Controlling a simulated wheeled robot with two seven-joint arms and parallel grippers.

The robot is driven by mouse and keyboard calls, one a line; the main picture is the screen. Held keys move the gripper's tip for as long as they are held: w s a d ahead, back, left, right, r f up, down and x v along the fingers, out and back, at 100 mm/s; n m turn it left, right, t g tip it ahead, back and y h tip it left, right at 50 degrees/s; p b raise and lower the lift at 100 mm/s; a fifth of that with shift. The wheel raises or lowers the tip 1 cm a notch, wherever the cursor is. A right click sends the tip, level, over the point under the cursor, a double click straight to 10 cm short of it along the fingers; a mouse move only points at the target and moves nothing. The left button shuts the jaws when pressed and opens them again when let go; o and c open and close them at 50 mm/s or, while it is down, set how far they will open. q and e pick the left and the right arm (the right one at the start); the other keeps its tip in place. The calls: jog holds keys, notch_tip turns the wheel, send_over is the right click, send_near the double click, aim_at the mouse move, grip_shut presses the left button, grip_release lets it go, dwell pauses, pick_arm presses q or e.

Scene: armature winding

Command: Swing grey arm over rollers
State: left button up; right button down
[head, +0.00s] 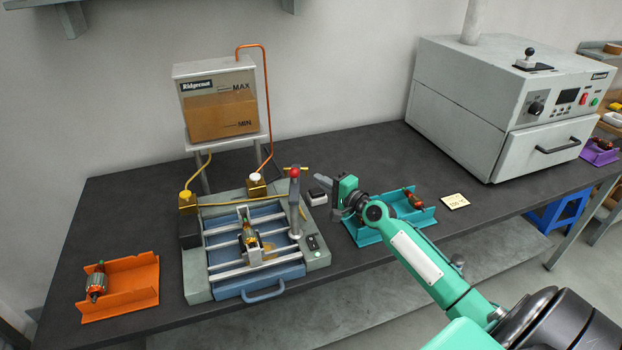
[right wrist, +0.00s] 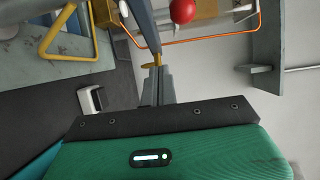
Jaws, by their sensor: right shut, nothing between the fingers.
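The winding machine (head: 193,278) stands on the dark bench with several silver rollers (head: 225,246) across its middle. A wound armature (head: 249,232) sits on a small holder over the rollers. The grey arm (head: 295,212) is at the right side of the rollers, with a red knob (head: 294,173) and a brass bar at its top. My right gripper (head: 322,184) is just right of the grey arm, shut and empty. In the right wrist view its closed fingertips (right wrist: 158,82) point at a brass rod end beside the grey arm (right wrist: 142,28); contact is unclear. My left gripper is out of view.
A tank (head: 216,108) with copper and brass pipes stands behind the machine. An orange tray (head: 130,285) with an armature is at left. A large grey oven (head: 480,110) fills the back right.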

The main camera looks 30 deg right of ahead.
aim_at(295, 177)
jog(key=a, duration=0.1)
jog(key=w+a+p, duration=0.1)
jog(key=shift+w+a, duration=0.3)
jog(key=shift+a, duration=0.1)
